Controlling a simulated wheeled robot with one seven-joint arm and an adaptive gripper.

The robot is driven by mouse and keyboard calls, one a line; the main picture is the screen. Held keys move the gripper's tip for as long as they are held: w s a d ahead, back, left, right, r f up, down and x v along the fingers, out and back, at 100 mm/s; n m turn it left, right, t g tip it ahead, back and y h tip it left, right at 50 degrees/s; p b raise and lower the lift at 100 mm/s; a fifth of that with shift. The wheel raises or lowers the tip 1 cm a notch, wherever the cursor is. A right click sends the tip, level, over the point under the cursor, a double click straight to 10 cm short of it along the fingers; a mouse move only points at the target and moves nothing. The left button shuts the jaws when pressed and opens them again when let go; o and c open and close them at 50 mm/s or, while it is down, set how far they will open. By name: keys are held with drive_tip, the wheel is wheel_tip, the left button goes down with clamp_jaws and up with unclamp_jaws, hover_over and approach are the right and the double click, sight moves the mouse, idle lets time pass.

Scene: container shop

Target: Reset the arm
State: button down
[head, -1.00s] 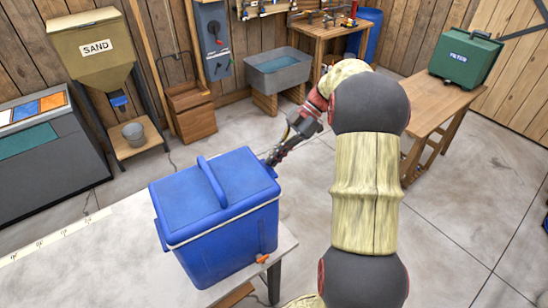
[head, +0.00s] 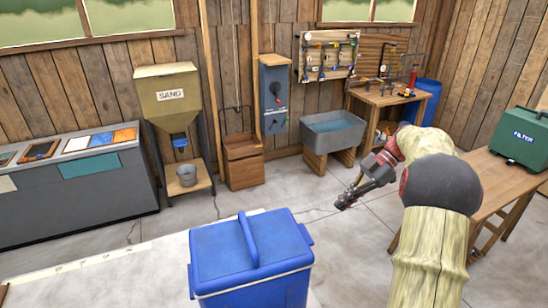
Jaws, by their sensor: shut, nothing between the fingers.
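My arm (head: 435,225) rises at the right of the head view, bent at the elbow, with its forearm pointing down and to the left. My gripper (head: 342,203) is at the end of it, shut and empty, in the air to the right of the blue cooler. The blue cooler (head: 245,262) stands on the pale table with its lid closed and its handle lying across the top. The gripper is apart from the cooler. The cooler's lower part is cut off by the picture's bottom edge.
The pale table top (head: 110,283) is bare left of the cooler. A green filter box (head: 521,140) sits on a wooden table (head: 485,185) behind my arm at the right. A sink (head: 333,132), sand hopper (head: 168,100) and grey counter (head: 80,195) line the back. Open floor lies between.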

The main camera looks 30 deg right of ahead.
drive_tip(key=s+a+r+m+h+b, duration=0.1)
drive_tip(key=s+a+r+m+h, duration=0.2)
drive_tip(key=a, duration=0.7)
drive_tip(key=s+a+r+m+h+b, duration=0.1)
drive_tip(key=s+a+m+h, duration=0.3)
drive_tip(key=a, duration=0.6)
drive_tip(key=s+a+f+m+t+h+b, duration=0.2)
drive_tip(key=s+a+f+m+t, duration=0.2)
drive_tip(key=s+a+m, duration=0.5)
drive_tip(key=shift+s+a+f+m+b, duration=0.3)
drive_tip(key=shift+s+f+b, duration=0.15)
drive_tip(key=shift+s, duration=1.45)
